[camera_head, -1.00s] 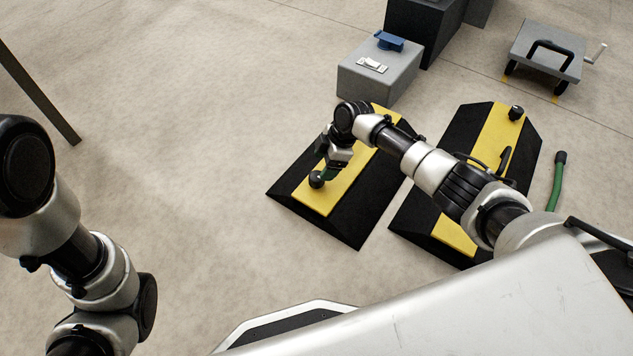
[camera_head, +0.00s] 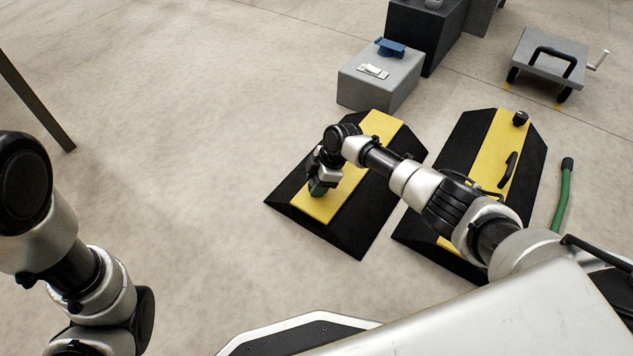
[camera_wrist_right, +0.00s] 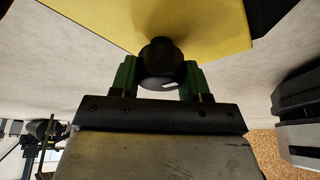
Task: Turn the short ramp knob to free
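Two black ramps with yellow bands lie side by side on the floor: the left ramp (camera_head: 375,205) and the right ramp (camera_head: 525,150). My right gripper (camera_head: 319,190), with green fingers, is at the near end of the left ramp's yellow band, over its knob. In the right wrist view the round black knob (camera_wrist_right: 161,62), with a small white mark, sits between the open fingers of the gripper (camera_wrist_right: 158,80). Whether the fingers touch it is unclear. The gripper hides this knob in the head view. My left arm shows at the left; its gripper is out of view.
The right ramp has a black knob (camera_head: 520,118) and a black handle (camera_head: 508,170). A grey box (camera_head: 375,90) with a blue item (camera_head: 390,47) stands behind. A grey cart (camera_head: 545,60) and a green-handled bar (camera_head: 565,195) are at right.

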